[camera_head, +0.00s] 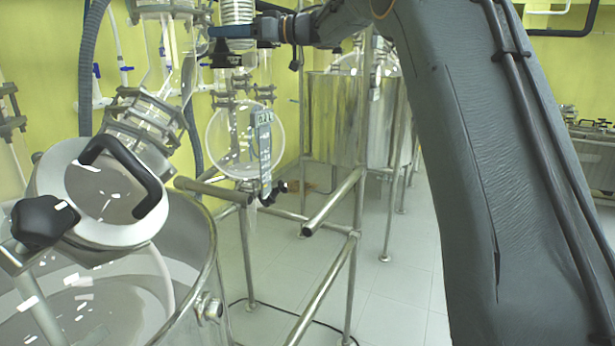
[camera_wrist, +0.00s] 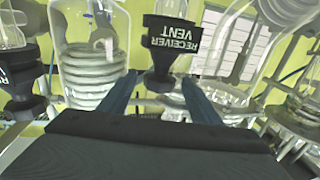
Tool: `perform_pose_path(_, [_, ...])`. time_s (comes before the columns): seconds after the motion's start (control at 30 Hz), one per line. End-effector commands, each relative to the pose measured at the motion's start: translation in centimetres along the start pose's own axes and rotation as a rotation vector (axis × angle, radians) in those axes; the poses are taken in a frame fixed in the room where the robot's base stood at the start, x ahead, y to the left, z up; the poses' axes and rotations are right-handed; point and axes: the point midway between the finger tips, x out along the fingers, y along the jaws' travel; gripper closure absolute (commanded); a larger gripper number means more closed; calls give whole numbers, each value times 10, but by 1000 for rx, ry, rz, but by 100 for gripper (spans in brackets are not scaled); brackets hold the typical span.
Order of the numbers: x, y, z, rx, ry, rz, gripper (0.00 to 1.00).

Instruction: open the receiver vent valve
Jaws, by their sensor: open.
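The receiver vent valve (camera_wrist: 168,45) is a black knob with a white "RECEIVER VENT" label, upside down in the wrist view. Its narrower black lower part shows between the two blue fingers of my gripper (camera_wrist: 160,79). The fingers are open, one on each side, with no clear contact visible. In the head view my gripper (camera_head: 222,31) is at the top, by the glassware above the round receiver flask (camera_head: 226,138). A black fitting (camera_head: 226,58) shows just below the fingers there; I cannot read any label on it.
Another black labelled knob (camera_wrist: 18,75) is at the left of the wrist view. Glass vessels with coils (camera_wrist: 92,60) stand close behind. In the head view a large glass reactor with a white lid (camera_head: 95,225) is at left, and steel frame bars (camera_head: 335,203) cross the middle.

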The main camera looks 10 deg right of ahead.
Motion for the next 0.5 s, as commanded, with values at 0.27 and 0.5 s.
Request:
perform_pose_path(0.27, [0, -3, 3, -2, 1, 95, 43])
perform_pose_path(0.5, [1, -5, 4, -2, 0, 172, 43])
